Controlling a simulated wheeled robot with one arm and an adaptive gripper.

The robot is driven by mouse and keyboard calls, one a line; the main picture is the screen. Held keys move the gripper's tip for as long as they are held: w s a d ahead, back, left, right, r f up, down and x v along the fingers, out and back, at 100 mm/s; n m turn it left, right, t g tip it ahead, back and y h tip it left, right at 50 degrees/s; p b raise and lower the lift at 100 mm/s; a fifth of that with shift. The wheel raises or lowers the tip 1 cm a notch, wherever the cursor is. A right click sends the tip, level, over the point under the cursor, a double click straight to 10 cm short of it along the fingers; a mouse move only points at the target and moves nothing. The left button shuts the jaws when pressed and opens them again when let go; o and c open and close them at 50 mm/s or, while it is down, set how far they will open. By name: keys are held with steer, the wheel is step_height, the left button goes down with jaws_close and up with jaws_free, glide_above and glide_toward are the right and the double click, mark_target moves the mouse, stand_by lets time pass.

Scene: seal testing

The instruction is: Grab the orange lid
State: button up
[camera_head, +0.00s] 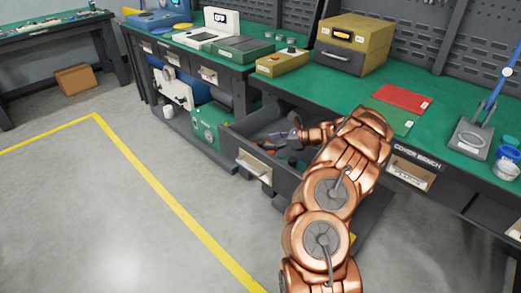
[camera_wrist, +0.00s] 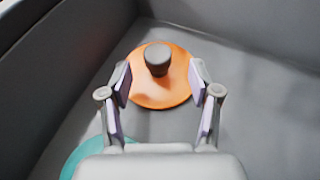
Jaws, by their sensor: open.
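The orange lid (camera_wrist: 165,93) is a round disc with a dark grey knob (camera_wrist: 157,58) on top. It lies on the grey floor of the open drawer, seen in the wrist view. My gripper (camera_wrist: 160,82) is open, with one finger on each side of the lid's near part. No finger is visibly closed on the knob. In the head view, my gripper (camera_head: 291,137) reaches into the open drawer (camera_head: 241,146), and a small orange patch shows beside it; my arm hides part of the drawer.
A teal round thing (camera_wrist: 92,155) lies in the drawer at the lower left of the wrist view, partly hidden by my gripper. The drawer walls (camera_wrist: 60,60) stand close at the left and back. The green bench top (camera_head: 355,95) is above, with a yellow device (camera_head: 352,45).

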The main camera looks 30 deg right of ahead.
mark_target(261, 141)
steer(key=x, duration=0.4)
steer(key=shift+w+a, duration=0.2)
steer(key=shift+a, duration=0.1)
jaws_close()
steer(key=shift+r, duration=0.1)
